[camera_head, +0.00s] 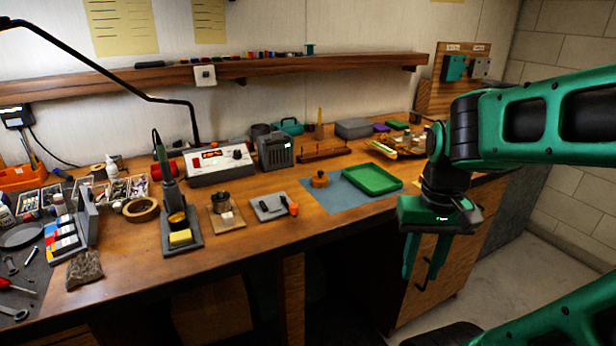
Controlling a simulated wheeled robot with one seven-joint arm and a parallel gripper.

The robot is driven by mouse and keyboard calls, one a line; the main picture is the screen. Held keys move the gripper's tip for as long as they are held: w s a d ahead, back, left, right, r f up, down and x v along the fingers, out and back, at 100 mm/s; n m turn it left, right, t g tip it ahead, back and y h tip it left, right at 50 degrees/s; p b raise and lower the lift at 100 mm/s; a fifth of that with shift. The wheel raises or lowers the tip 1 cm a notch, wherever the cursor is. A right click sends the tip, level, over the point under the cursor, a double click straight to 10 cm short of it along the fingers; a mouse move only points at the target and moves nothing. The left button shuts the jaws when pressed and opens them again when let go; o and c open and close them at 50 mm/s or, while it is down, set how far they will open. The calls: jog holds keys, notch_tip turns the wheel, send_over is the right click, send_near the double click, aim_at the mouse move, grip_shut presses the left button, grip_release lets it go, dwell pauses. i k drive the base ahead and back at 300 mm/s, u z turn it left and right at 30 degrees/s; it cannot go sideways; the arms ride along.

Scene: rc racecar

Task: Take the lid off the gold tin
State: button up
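A small round brown-gold tin (320,180) with a knob on top sits on the blue mat on the workbench, left of the green tray. It looks like the gold tin, though it is small and its colour is closer to copper. Its lid appears to be on; the seam is too small to make out. My gripper (419,276) hangs to the right of the tin, in front of the bench's drawer front. Its two green fingers point down, apart, with nothing between them.
A green tray (372,179) lies on the blue mat (340,203) beside the tin. A grey pad with an orange-handled tool (272,207) lies to the left. A soldering station (218,166) and a grey box unit (275,152) stand behind. The mat's front part is clear.

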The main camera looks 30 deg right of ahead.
aim_at(321, 178)
jog(key=i, duration=0.85)
jog(key=z, duration=0.05)
